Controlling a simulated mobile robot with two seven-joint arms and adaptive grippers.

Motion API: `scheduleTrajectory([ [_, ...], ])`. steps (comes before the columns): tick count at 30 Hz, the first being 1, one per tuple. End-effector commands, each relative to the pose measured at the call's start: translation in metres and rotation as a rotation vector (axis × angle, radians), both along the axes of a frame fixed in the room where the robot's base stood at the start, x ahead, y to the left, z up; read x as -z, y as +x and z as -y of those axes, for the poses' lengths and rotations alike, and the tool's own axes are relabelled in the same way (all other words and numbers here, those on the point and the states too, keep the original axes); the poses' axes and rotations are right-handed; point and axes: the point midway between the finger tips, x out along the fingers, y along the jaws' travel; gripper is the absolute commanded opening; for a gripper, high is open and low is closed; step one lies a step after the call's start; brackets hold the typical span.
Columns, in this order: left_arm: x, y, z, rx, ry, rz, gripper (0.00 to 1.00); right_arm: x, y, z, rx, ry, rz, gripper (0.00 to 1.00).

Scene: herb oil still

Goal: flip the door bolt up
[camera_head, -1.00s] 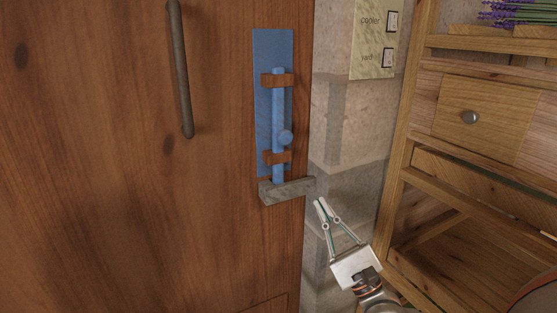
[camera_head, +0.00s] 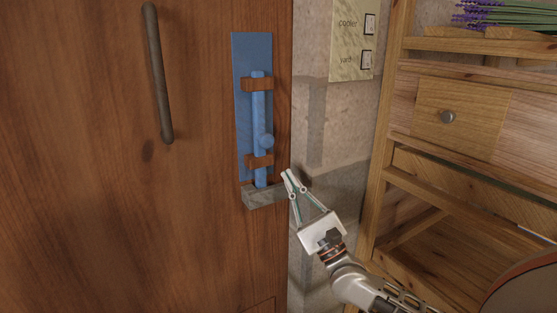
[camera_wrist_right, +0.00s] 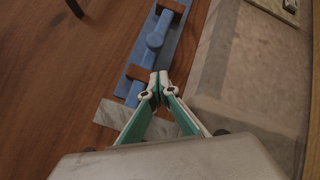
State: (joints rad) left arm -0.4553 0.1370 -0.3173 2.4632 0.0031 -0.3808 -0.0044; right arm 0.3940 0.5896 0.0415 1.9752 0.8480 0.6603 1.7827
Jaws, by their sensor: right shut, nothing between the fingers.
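The blue door bolt (camera_head: 258,110) stands upright on a blue backplate (camera_head: 241,105) at the door's right edge, held by two brown brackets. Its round knob (camera_head: 266,142) sticks out just above the lower bracket. Its lower end meets a grey stone-like block (camera_head: 262,196). My right gripper (camera_head: 288,173) is shut and empty, its tips below and right of the knob, near the block. In the right wrist view the fingertips (camera_wrist_right: 159,75) appear just below the knob (camera_wrist_right: 154,41), beside the bolt's lower part; contact cannot be told. My left gripper is not in view.
The wooden door (camera_head: 90,180) has a dark vertical handle (camera_head: 158,75) left of the bolt. A stone wall lies to the right, with a switch panel (camera_head: 350,40) labelled cooler and yard. A wooden shelf with a drawer (camera_head: 460,115) stands further right.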

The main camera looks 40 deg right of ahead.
Motion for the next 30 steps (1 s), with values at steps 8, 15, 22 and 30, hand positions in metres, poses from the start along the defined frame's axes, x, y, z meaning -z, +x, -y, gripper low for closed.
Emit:
scheduleTrajectory([
  [8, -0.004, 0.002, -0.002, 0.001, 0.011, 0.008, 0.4, -0.039, 0.024, -0.007, 0.001, 0.004, 0.008, 0.0],
  [15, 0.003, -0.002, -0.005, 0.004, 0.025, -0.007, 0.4, -0.051, 0.028, -0.014, 0.0, 0.001, 0.002, 0.0],
  [22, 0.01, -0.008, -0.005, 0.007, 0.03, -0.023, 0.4, -0.05, 0.028, -0.014, 0.0, 0.0, -0.001, 0.0],
  [30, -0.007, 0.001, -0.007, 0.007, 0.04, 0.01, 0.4, -0.068, 0.027, -0.014, 0.0, -0.001, 0.01, 0.0],
])
